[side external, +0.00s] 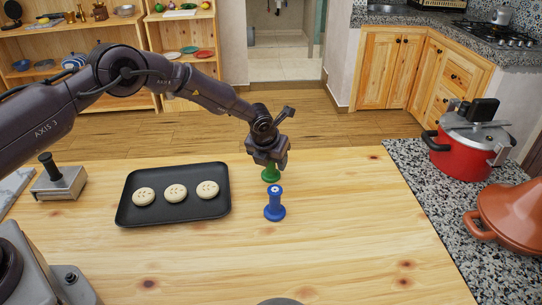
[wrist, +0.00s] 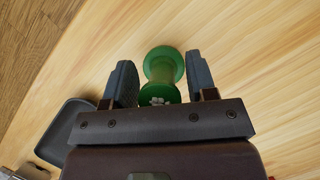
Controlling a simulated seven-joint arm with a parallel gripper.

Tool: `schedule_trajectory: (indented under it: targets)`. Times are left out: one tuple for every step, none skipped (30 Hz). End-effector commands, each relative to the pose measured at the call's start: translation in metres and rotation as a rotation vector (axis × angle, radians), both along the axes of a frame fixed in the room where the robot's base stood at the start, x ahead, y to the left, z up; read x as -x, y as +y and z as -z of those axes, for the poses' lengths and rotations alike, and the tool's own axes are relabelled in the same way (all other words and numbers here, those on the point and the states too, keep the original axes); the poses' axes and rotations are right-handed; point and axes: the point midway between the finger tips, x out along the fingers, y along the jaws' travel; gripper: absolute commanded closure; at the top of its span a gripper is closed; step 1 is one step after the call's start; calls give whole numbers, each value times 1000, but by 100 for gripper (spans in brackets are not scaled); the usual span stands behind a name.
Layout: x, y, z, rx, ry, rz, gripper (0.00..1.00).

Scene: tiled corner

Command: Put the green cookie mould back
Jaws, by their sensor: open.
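The green cookie mould (side external: 271,175) stands on the wooden table, directly below my gripper (side external: 268,160) in the side view. In the wrist view the green mould (wrist: 163,70) lies between the two fingers of my gripper (wrist: 162,80), which are open with a gap on each side of it. The upper part of the mould is hidden by the gripper in the side view. A blue mould (side external: 274,205) of similar shape stands upright on the table, just in front of the green one.
A black tray (side external: 175,216) with three pale cookies (side external: 176,193) lies to the left; its corner shows in the wrist view (wrist: 62,128). A grey block with a dark handle (side external: 60,183) is further left. A red pot (side external: 459,156) and an orange tagine (side external: 512,212) stand on the right counter.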

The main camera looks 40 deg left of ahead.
Motion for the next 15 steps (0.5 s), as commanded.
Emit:
schedule_trajectory:
  targets:
    - [0,0,-3,0,-1,0,48]
    - [0,0,-5,0,-1,0,48]
    - [1,-1,-9,0,-2,0,48]
    - [2,-1,-12,0,-2,0,48]
    - [4,-1,-16,0,-2,1,48]
    - [6,-2,-23,0,-3,0,48]
    - [8,-2,-28,0,-3,0,48]
    - [11,-3,-33,0,-3,0,48]
    - [14,-4,-42,0,-4,0,48]
    - [16,-4,-48,0,-4,0,48]
    - [19,-5,-54,0,-3,0,48]
    - [23,-6,-62,0,-3,0,48]
    - [25,-7,-68,0,-3,-1,48]
    - [27,-7,-74,2,-4,-1,48]
    - [30,-8,-81,0,-3,-1,48]
